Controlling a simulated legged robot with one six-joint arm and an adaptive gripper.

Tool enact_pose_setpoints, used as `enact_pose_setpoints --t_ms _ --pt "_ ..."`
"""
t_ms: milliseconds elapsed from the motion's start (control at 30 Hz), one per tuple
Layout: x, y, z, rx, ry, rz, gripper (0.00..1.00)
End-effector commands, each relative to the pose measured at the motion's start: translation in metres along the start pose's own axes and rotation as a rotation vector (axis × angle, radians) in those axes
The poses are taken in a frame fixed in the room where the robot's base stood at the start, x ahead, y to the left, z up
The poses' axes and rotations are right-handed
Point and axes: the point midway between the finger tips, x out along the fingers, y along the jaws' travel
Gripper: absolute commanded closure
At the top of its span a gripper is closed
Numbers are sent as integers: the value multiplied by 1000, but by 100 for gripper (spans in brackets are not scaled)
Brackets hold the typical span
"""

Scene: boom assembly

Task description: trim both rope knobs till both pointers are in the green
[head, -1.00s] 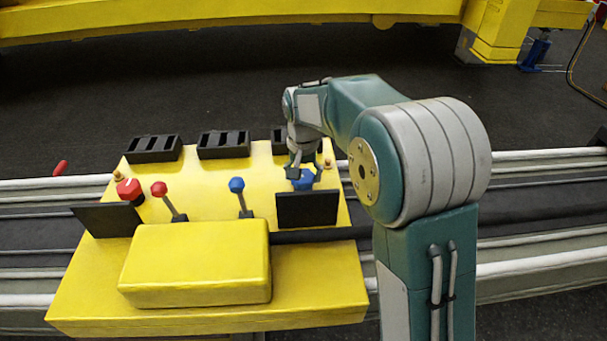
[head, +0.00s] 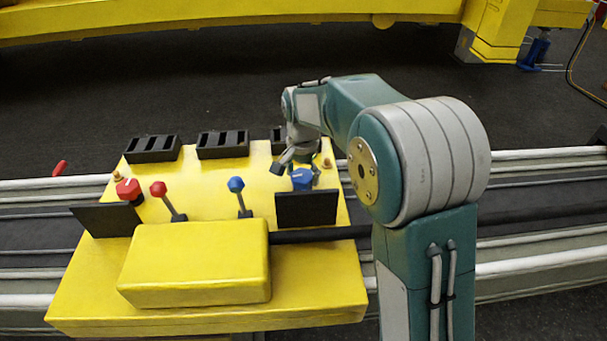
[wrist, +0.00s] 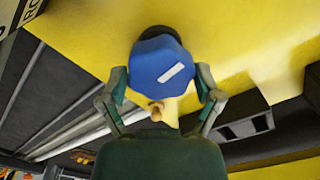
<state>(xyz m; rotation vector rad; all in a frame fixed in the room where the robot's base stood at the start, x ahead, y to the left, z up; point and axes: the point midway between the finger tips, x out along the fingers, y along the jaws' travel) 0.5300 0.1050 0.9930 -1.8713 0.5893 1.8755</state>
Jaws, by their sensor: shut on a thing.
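The blue knob (head: 301,179) stands at the right of the yellow console, behind a black panel. My gripper (head: 300,168) reaches down over it from behind. In the wrist view, the blue knob (wrist: 158,58) has a slanted white mark on top, and my gripper's fingers (wrist: 162,78) are on its two sides, shut on it. The red knob (head: 128,188), with a white mark, stands at the console's left, apart from my gripper. No pointer or green zone can be made out in either view.
The console (head: 215,205) also carries a red-topped lever (head: 159,189), a blue-topped lever (head: 236,185), two upright black panels, (head: 307,208) one at the right, and slotted black boxes (head: 153,149) along the back. A raised yellow block (head: 197,262) is at the front.

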Motion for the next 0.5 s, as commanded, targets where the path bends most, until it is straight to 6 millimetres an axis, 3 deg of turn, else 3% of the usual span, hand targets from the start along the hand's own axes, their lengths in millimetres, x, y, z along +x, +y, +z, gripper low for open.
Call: enact_pose_setpoints --t_ms 167,200,233,500 --pt "2 -2 4 -3 -8 1 65" --pt "2 -2 4 -3 -8 1 13" --pt "2 -2 4 -3 -8 1 0" --pt "0 -1 1 -3 -3 -1 0"
